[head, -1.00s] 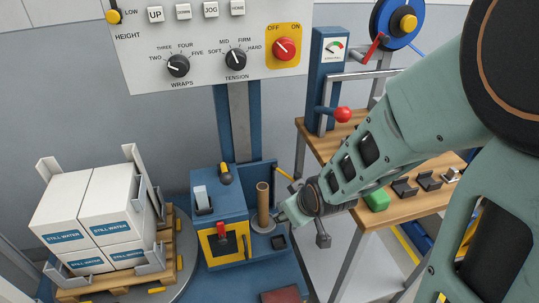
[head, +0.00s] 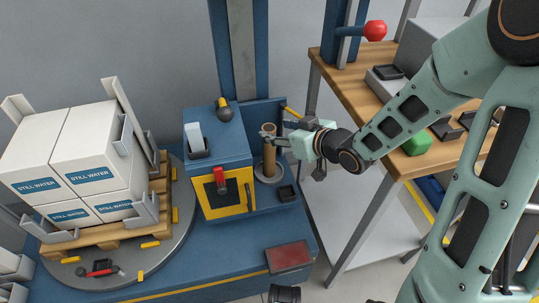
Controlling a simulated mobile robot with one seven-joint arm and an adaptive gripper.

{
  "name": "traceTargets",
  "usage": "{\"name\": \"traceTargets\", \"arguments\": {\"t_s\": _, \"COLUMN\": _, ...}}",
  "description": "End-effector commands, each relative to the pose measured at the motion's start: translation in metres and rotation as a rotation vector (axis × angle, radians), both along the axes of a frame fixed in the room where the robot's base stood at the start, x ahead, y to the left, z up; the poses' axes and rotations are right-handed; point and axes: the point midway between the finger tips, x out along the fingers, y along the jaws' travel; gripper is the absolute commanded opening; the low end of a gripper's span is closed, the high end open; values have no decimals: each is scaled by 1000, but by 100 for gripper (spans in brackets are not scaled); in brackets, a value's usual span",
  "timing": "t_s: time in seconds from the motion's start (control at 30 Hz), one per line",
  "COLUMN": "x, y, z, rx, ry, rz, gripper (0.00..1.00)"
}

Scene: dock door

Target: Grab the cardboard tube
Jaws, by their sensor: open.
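The brown cardboard tube (head: 269,160) stands upright on a round grey plate (head: 269,175) on the blue machine, just right of the box with the yellow-framed front. My gripper (head: 268,138) comes in from the right at the height of the tube's upper part. Its fingers are open and point left. They overlap the tube in the picture; I cannot tell whether they touch it or lie on both sides of it.
The blue box (head: 217,155) with a red latch stands close left of the tube. A blue column (head: 240,50) rises behind. A wooden bench (head: 400,160) is at right. A pallet of white cartons (head: 75,165) sits on a grey turntable at left. A dark red pad (head: 289,258) lies in front.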

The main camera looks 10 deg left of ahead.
Motion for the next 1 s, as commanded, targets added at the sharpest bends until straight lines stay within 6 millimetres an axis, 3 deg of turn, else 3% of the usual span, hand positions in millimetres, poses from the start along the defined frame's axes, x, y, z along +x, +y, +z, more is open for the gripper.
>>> {"name": "traceTargets", "arguments": {"t_s": 0.33, "x": 22, "y": 25, "z": -29, "rx": 0, "ry": 0, "rz": 1, "gripper": 50}}
{"name": "traceTargets", "arguments": {"t_s": 0.7, "x": 30, "y": 33, "z": -31, "rx": -1, "ry": 0, "rz": -2, "gripper": 50}}
{"name": "traceTargets", "arguments": {"t_s": 1.0, "x": 30, "y": 33, "z": -31, "rx": -2, "ry": 1, "rz": -2, "gripper": 18}}
